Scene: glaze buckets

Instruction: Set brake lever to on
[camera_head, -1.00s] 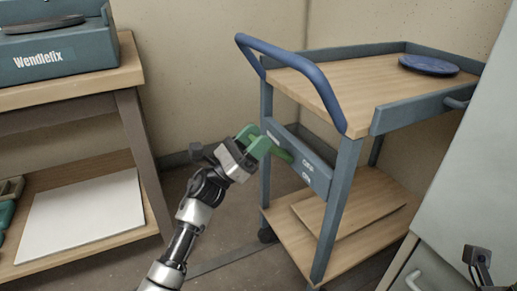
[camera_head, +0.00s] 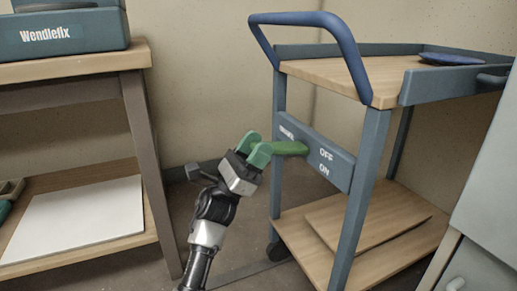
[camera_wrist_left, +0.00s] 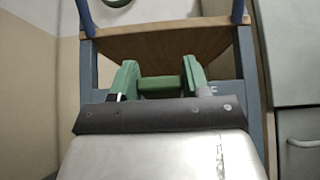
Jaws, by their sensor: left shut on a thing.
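The brake lever (camera_head: 291,148) is a green bar on the blue-grey panel (camera_head: 345,176) at the near end of the cart. Its right end lies just left of the word OFF, with ON printed below that. My left gripper (camera_head: 259,149) has green fingers and is shut on the lever's outer end. In the left wrist view the lever (camera_wrist_left: 160,84) shows as a green bar between the two fingers. The fingers partly hide its gripped end. My right gripper is not in view.
The cart has a blue push handle (camera_head: 318,19) above the panel and a lower wooden shelf (camera_head: 300,232). A wooden workbench (camera_head: 70,73) stands at left, and a pale cabinet (camera_head: 487,200) at right. Bare floor lies between bench and cart.

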